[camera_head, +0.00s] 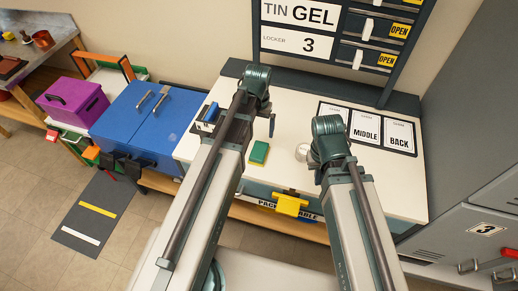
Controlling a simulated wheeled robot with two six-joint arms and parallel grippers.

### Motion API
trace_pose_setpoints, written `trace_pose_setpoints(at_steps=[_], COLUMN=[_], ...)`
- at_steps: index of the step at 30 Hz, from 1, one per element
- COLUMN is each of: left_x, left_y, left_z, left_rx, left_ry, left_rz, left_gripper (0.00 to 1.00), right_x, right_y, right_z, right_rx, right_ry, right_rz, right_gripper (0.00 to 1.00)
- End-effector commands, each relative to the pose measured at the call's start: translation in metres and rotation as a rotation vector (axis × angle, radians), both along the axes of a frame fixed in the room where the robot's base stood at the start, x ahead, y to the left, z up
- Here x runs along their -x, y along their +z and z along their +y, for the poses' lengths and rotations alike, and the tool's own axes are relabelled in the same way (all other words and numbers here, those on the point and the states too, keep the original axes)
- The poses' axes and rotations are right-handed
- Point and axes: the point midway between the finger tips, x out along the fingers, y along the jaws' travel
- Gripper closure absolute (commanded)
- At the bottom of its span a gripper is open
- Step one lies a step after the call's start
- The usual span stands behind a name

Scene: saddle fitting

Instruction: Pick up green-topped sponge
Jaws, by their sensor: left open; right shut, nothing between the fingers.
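The green-topped sponge (259,152) lies flat on the white tabletop (285,180), with a thin yellow edge along its lower side. My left gripper (262,108) is open above the table, beyond the sponge in the picture and apart from it. One dark fingertip shows; the rest is largely hidden by my wrist and arm. My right gripper (328,143) is shut and empty, to the right of the sponge. My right wrist hides most of its fingers.
A pale round object (302,152) sits beside my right gripper. Cards marked MIDDLE (366,130) and BACK (399,138) lie at the right. A blue-and-white item (208,115) stands left of my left arm. A yellow handle (290,204) juts from the table's front.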

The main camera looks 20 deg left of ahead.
Motion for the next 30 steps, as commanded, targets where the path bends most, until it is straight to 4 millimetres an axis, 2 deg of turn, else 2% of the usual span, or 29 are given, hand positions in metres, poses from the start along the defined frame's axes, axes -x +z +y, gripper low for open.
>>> trace_pose_setpoints(at_steps=[5,21,30], left_x=[0.0,0.001,0.001], left_y=[-0.014,-0.085,-0.088], left_z=[0.0,-0.001,-0.001], left_rx=[0.0,0.0,0.0], left_ry=[-0.001,-0.001,-0.001], left_rz=[0.0,0.0,0.0], left_gripper=[0.0,0.0,0.0], right_x=[0.0,0.0,0.0], right_y=[-0.014,-0.085,-0.088], right_z=[0.0,0.0,0.0], right_rx=[0.0,0.0,0.0], right_ry=[0.0,0.0,0.0], right_rz=[0.0,0.0,0.0], right_gripper=[1.0,1.0,1.0])
